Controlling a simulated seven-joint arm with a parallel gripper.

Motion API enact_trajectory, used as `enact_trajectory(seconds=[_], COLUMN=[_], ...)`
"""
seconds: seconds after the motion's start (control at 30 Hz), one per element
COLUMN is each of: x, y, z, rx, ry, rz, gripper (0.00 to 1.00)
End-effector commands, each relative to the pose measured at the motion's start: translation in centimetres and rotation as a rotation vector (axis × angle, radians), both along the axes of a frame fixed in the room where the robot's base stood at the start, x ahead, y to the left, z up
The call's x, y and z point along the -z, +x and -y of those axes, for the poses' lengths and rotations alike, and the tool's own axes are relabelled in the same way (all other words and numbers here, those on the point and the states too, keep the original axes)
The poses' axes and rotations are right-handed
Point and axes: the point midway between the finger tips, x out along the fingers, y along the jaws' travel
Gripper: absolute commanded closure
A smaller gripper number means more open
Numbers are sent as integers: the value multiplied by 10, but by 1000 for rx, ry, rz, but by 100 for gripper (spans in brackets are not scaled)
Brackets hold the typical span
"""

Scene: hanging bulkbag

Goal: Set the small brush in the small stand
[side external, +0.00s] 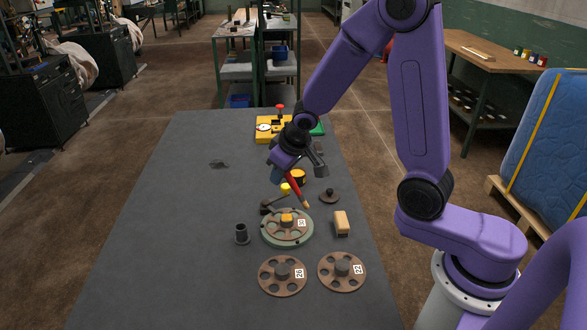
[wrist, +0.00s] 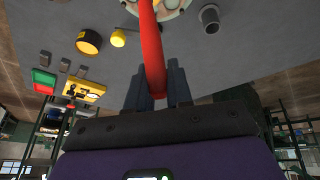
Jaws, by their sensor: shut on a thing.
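The small brush (side external: 294,184) has a red handle and a tan tip that points down and to the right in the side view. My gripper (side external: 287,173) is shut on its handle and holds it tilted above the table. In the wrist view the red handle (wrist: 151,50) runs up between the fingers of my gripper (wrist: 158,88), and its tip is out of frame. The small stand, apparently the dark grey cup (side external: 241,234), is upright on the table, left of the brush. It also shows in the wrist view (wrist: 209,18), with its opening visible.
A green-rimmed wheel (side external: 272,239) lies near the brush tip, right of the cup. Two brown wheels (side external: 282,275) (side external: 342,271) lie in front. A wooden block (side external: 341,223) and a dark lidded disc (side external: 329,196) are to the right. A yellow device (side external: 267,128) is behind. The table's left side is mostly clear.

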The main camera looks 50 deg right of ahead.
Motion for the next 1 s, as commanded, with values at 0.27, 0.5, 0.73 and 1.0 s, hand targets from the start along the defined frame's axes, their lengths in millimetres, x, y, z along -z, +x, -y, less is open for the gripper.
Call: enact_trajectory(seconds=[0.27, 0.5, 0.73, 1.0], x=[4, 6, 8, 10], y=[10, 18, 26, 35], z=[-10, -17, -25, -35], rx=[-43, -77, -113, -159], ry=[18, 33, 48, 74], rz=[49, 87, 126, 182], gripper=[100, 100, 100, 100])
